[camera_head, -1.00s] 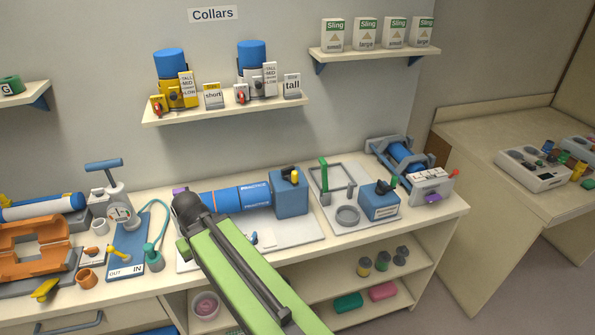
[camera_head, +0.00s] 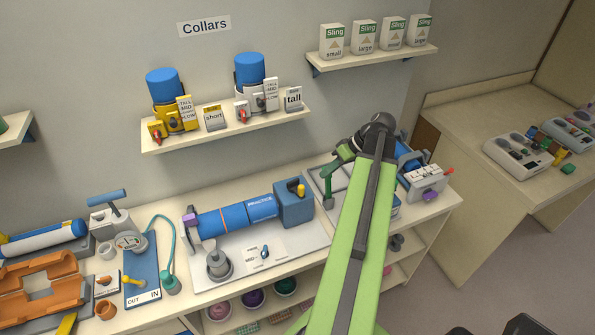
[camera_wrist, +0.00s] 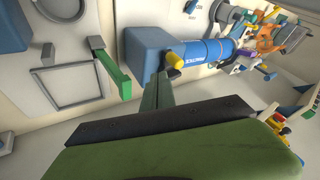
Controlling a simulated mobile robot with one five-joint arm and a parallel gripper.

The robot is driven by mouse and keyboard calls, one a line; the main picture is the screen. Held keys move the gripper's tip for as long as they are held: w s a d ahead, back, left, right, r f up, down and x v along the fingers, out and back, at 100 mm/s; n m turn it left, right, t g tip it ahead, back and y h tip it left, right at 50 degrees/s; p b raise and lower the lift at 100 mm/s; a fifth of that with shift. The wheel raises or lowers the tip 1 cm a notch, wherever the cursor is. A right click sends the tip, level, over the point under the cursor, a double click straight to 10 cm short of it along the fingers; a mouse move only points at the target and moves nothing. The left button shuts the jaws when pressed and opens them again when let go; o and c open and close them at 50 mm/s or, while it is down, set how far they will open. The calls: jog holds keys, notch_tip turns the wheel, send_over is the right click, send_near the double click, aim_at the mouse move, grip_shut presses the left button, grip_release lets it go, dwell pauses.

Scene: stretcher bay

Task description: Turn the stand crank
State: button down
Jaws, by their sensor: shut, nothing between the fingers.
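The stand's blue box (camera_head: 293,203) holds the right end of a blue practice cylinder (camera_head: 235,213). On the box is a small dark crank with a yellow knob (camera_head: 301,190). In the wrist view the yellow crank knob (camera_wrist: 176,59) projects from the blue box (camera_wrist: 140,49), close beyond my fingertips. My gripper (camera_wrist: 160,82) is shut and empty, with dark green fingers pointing at the crank. I cannot tell whether they touch it. In the head view my gripper (camera_head: 340,160) is right of and above the box, partly hidden by my wrist.
A blue roller device (camera_head: 410,160) is farther right. The collar shelf (camera_head: 225,125) hangs above. A pump (camera_head: 110,220) stands left.

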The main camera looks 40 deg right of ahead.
jog(key=b, duration=0.8)
send_near(308, 192)
jog(key=w+a+f, duration=0.1)
jog(key=f, duration=0.1)
jog(key=w+a+f, duration=0.2)
jog(key=shift+w+a, duration=0.25)
jog(key=shift+a, duration=0.1)
jog(key=shift+w+a+f, duration=0.1)
jog(key=shift+w+f, duration=0.15)
jog(key=shift+w, duration=0.05)
jog(key=shift+r, duration=0.1)
jog(key=shift+s, duration=0.1)
jog(key=shift+a, duration=0.1)
